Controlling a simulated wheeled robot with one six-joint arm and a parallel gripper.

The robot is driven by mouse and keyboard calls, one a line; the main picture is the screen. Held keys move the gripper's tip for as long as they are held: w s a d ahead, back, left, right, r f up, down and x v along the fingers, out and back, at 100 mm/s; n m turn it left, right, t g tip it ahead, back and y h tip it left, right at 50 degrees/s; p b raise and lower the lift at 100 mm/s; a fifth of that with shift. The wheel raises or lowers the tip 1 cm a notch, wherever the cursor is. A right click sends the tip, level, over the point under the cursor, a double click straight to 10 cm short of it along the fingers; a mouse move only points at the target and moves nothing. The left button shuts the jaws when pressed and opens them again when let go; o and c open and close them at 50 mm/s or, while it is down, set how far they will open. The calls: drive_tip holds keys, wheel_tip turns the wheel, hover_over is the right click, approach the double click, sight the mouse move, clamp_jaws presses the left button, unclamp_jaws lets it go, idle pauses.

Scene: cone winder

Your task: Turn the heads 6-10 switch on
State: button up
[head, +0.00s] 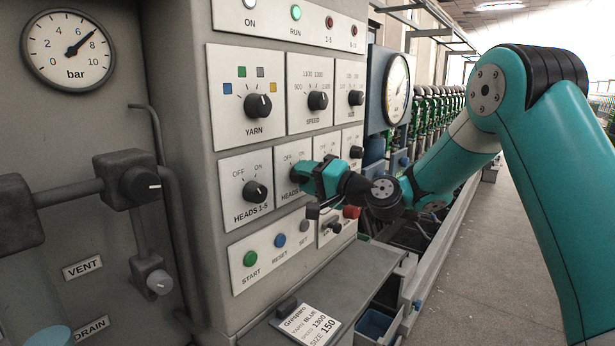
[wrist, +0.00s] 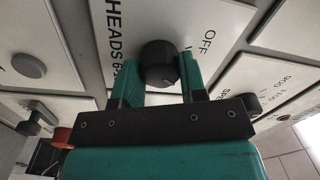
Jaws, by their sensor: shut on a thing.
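The heads 6-10 switch is a round black knob (wrist: 158,60) on a white plate (wrist: 220,17). In the wrist view the plate appears turned, with the letters HEADS 6 and OFF readable. My gripper (wrist: 162,75) has one teal finger on each side of the knob and is shut on it. In the head view my gripper (head: 306,174) reaches in from the right against the heads 6-10 plate (head: 285,158) and hides this knob. I cannot tell which way the knob points.
The heads 1-5 knob (head: 255,192) is close on the left. The yarn knob (head: 257,106) and speed knob (head: 318,100) sit above. Start (head: 250,258) and reset (head: 279,240) buttons, a red button (head: 351,212) and a shelf (head: 345,285) with a card (head: 305,323) are below.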

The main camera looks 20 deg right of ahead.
idle(0.4)
drive_tip(key=o, duration=0.9)
drive_tip(key=b+v, duration=0.7)
drive_tip(key=v, duration=1)
drive_tip(key=shift+s+d+f, duration=0.15)
drive_tip(key=shift+d, duration=0.05)
drive_tip(key=shift+a, duration=0.1)
drive_tip(key=s+a+f+n+g, duration=0.3)
drive_tip(key=s+a+n+g, duration=0.1)
drive_tip(key=a, duration=0.3)
drive_tip(key=s+a+f+n+g, duration=0.2)
drive_tip(key=s+a+n+g, duration=0.1)
drive_tip(key=s+a+g, duration=0.3)
drive_tip(key=s+f+n+g+h, duration=0.1)
drive_tip(key=s+f+n+h, duration=0.1)
drive_tip(key=s, duration=0.3)
drive_tip(key=s+a+f+n+g+h, duration=0.1)
drive_tip(key=s+f+n+g+h, duration=0.1)
drive_tip(key=s, duration=0.3)
drive_tip(key=s+a+f+n+g+h, duration=0.1)
drive_tip(key=s+f+n+h, duration=0.1)
drive_tip(key=s, duration=0.3)
drive_tip(key=shift+s+f+g+h, duration=0.2)
drive_tip(key=shift+f+g+h, duration=0.1)
drive_tip(key=shift+f+h, duration=0.1)
